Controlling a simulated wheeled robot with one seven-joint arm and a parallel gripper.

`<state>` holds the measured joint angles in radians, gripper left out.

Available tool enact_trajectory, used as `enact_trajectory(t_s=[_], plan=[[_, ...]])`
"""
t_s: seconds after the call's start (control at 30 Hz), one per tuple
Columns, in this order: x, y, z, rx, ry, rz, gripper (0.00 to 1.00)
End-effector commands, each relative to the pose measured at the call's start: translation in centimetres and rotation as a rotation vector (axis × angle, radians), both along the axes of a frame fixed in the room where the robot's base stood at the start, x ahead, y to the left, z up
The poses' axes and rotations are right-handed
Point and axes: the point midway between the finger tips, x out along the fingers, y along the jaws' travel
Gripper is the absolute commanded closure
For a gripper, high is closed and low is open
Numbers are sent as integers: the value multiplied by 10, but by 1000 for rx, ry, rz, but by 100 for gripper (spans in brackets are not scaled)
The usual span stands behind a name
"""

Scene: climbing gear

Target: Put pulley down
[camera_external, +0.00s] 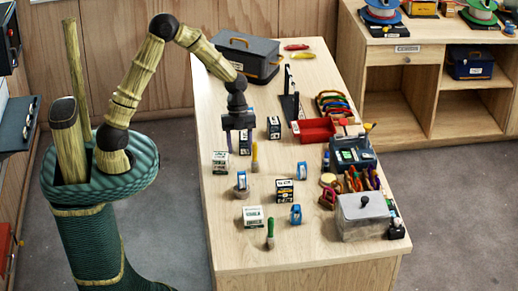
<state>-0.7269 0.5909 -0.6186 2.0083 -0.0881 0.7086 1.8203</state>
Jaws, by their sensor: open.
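My gripper (238,127) hangs low over the left half of the wooden table (225,245), pointing down, and is open. Several small blue items that look like pulleys stand on the table. One (241,182) is below and near the gripper in the picture, one (302,170) is to the right, and one (296,214) is nearer the front. I cannot tell which is the task's pulley. The gripper hides part of what is directly beneath it, and whether its fingers touch anything is too small to tell.
Small boxes (253,216) and brushes (270,238) stand around the gripper. A dark toolbox (247,58) is at the back left. A red tray (317,130) and a grey lidded container (362,218) line the right side. The front left tabletop is clear.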

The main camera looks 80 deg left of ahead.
Motion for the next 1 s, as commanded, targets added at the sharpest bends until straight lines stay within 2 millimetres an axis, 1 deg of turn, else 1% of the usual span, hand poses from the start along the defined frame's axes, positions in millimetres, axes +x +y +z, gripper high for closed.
enact_trajectory(t_s=[0.4, 0.53, 0.67, 0.8, 1.0], plan=[[-1, -1, 0, 4, 4, 6, 50], [-8, -6, 0, 41, 32, 70, 50], [-23, -13, 3, 117, 84, 228, 50], [-44, -20, 10, 201, 123, 468, 50], [-75, -26, 24, 262, 132, 834, 50]])
